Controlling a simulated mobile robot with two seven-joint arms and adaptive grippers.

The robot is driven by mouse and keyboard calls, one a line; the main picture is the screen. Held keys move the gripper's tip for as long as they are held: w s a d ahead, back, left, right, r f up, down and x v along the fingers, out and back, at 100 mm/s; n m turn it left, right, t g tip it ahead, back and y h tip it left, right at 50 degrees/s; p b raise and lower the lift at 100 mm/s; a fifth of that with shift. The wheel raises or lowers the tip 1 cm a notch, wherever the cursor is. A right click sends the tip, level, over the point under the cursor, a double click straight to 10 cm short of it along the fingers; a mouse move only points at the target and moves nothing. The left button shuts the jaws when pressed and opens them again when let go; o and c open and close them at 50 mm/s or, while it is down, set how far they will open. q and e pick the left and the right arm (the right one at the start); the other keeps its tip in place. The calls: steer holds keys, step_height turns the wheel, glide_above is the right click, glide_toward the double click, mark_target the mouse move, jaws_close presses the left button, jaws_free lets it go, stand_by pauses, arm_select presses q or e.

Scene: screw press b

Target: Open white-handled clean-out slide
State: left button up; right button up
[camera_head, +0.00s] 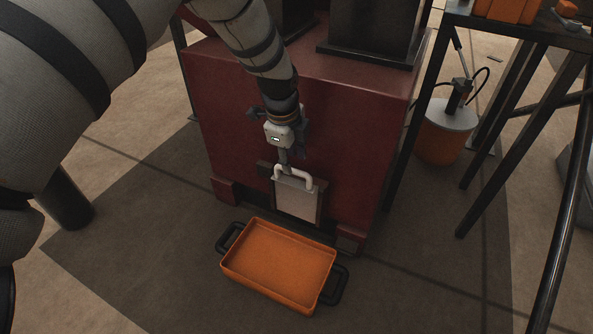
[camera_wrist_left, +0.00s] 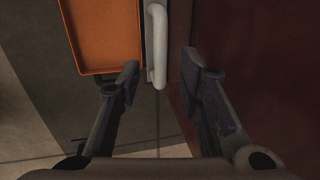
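The clean-out slide (camera_head: 296,200) is a pale plate low on the front of the dark red press (camera_head: 330,125), with a white handle (camera_head: 293,174) at its top. The plate covers its frame. My left gripper (camera_head: 283,158) is right above the handle, pointing down at it. In the left wrist view the white handle (camera_wrist_left: 156,45) lies ahead of and between the two spread fingers of the left gripper (camera_wrist_left: 158,75). The fingers are apart and I see no contact with the handle. My right gripper is not in these views.
An orange tray (camera_head: 231,267) with black handles lies on the floor in front of the press. An orange bucket (camera_head: 440,143) with a grey lid stands at the right, beside a dark metal frame (camera_head: 402,125). Dark floor is clear left of the tray.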

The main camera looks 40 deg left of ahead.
mark_target(294, 169)
arm_select(q)
steer(key=b+x, duration=0.1)
steer(key=x, duration=0.2)
steer(key=shift+w+f, duration=0.1)
steer(key=shift+f, duration=0.15)
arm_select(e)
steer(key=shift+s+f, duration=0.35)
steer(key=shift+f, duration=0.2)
arm_select(q)
jaws_close()
steer(key=w+p+v, duration=0.2)
steer(key=p+v, duration=0.4)
steer(key=v, duration=0.3)
steer(key=shift+a+r, duration=0.15)
steer(key=shift+a, duration=0.15)
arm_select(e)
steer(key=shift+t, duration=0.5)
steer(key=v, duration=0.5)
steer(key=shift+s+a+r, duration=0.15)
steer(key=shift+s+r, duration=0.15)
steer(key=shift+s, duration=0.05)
arm_select(q)
steer(key=shift+s, duration=0.1)
jaws_free()
